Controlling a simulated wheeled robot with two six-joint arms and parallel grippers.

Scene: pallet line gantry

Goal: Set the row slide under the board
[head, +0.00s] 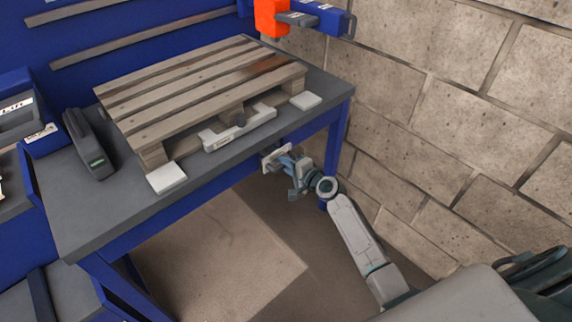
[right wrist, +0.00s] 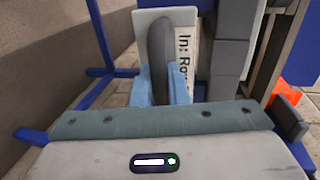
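A pale plate (head: 270,157) sits just under the front edge of the workbench, to the right of its middle; I take it for the row slide's plate. In the right wrist view the plate (right wrist: 192,75) carries partly hidden text starting "In: Ro". A dark grey upright handle (right wrist: 164,38) stands out in front of it. My right gripper (head: 286,163) is at the plate, and its light blue fingers (right wrist: 163,88) lie on both sides of the handle, apparently touching it. The lower handle is partly hidden between the fingers. My left gripper is not in view.
A wooden pallet (head: 200,85) lies on the workbench (head: 110,215). Pale blocks (head: 166,178) and a dark device (head: 90,145) are nearby. A block wall (head: 470,110) closes the right side.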

